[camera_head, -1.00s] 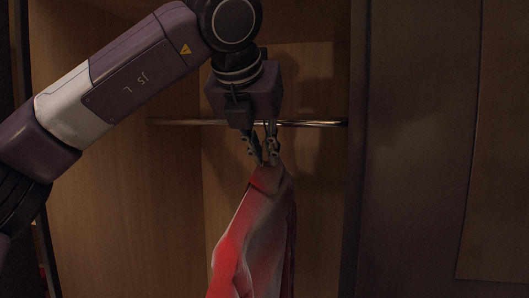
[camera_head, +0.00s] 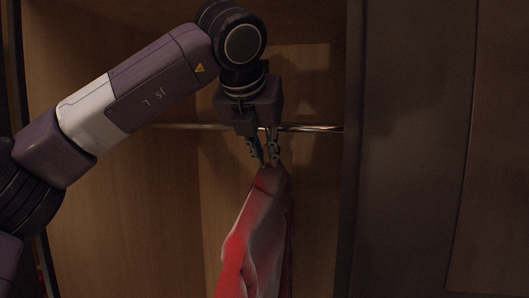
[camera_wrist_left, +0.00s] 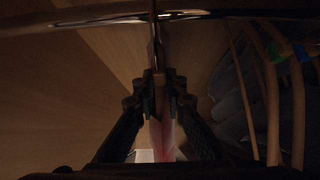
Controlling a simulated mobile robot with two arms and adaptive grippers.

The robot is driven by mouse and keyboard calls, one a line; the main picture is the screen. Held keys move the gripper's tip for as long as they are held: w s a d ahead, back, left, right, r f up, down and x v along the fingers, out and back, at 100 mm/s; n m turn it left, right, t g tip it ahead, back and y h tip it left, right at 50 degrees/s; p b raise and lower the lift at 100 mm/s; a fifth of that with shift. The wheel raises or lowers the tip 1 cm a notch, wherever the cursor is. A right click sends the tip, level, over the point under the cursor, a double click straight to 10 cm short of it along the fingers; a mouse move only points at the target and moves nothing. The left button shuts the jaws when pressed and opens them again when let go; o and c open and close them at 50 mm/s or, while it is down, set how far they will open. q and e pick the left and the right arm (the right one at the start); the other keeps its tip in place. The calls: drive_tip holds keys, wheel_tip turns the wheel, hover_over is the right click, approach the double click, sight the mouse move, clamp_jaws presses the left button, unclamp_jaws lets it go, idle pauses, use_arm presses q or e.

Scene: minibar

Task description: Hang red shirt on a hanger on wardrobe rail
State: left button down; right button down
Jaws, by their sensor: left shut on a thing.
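The red shirt (camera_head: 255,240), partly pale in the light, hangs below my left gripper (camera_head: 265,160) in front of the open wardrobe. My left gripper is shut on the shirt's hanger, whose body is mostly hidden by the shirt and fingers. In the left wrist view, the fingers (camera_wrist_left: 159,90) close around the hanger, and its thin hook (camera_wrist_left: 154,45) reaches up across the wardrobe rail (camera_wrist_left: 90,20). I cannot tell whether the hook rests on the rail. In the head view the metal rail (camera_head: 315,128) runs behind my gripper. My right gripper is not in view.
Wooden hangers (camera_wrist_left: 271,100) and dark clothing (camera_wrist_left: 232,95) are close on the right in the left wrist view. The wardrobe's dark side edge (camera_head: 355,200) stands right of the shirt. The rail left of my gripper looks clear.

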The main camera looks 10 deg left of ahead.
use_arm(q)
drive_tip(key=shift+w+p, duration=1.25)
drive_tip(key=shift+w, duration=0.75)
drive_tip(key=shift+f+b, duration=0.15)
drive_tip(key=shift+b, duration=0.2)
drive_tip(key=shift+f+b, duration=1.05)
drive_tip(key=shift+f, duration=0.05)
drive_tip(key=c, duration=1.9)
unclamp_jaws()
